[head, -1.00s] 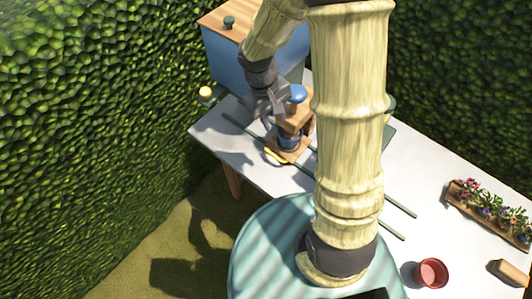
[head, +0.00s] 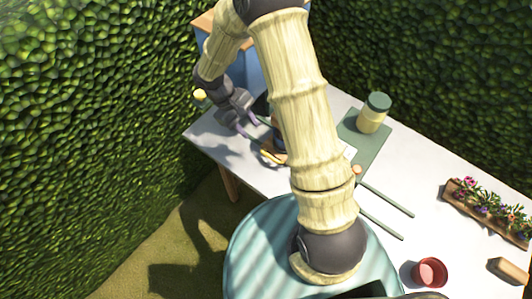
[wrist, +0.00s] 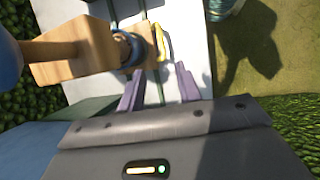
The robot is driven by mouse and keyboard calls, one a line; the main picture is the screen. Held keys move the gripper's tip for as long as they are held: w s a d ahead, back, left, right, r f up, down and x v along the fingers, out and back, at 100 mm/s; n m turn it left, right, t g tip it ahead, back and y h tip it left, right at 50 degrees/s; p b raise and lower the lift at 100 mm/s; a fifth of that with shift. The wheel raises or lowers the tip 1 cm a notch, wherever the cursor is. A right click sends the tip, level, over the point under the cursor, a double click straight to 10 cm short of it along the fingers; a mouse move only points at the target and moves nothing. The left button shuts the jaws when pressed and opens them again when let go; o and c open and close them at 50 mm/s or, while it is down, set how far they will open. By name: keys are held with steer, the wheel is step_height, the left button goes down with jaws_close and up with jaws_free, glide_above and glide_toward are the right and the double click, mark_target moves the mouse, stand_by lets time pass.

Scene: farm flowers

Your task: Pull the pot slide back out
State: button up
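The pot slide is a small wooden plate (wrist: 149,40) with a yellow handle (wrist: 161,42) on its outer edge. It stands on dark rails on the white table. A small round pot (wrist: 128,48), dark with a blue rim, sits on it, partly under a wooden block (wrist: 70,52). In the head view the yellow handle (head: 270,158) shows, but my arm hides most of the slide. My gripper (wrist: 160,69) is open, with nothing between its purple fingers. Its fingertips point towards the handle with a gap left. It also shows in the head view (head: 246,131).
A blue knob (wrist: 8,58) is left of the wooden block. A green-lidded jar (head: 373,113) stands on a green mat (head: 378,150). Dark rails (head: 386,198) run rightward. A red pot (head: 430,272), flower planter (head: 488,208) and brown block (head: 508,270) are at right. Hedges border the table.

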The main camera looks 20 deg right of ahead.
mark_target(271, 157)
steer(key=p+x, duration=0.3)
steer(key=x, duration=1.3)
steer(key=shift+s+r, duration=0.1)
steer(key=shift+s, duration=0.05)
steer(key=shift+c, duration=0.2)
jaws_close()
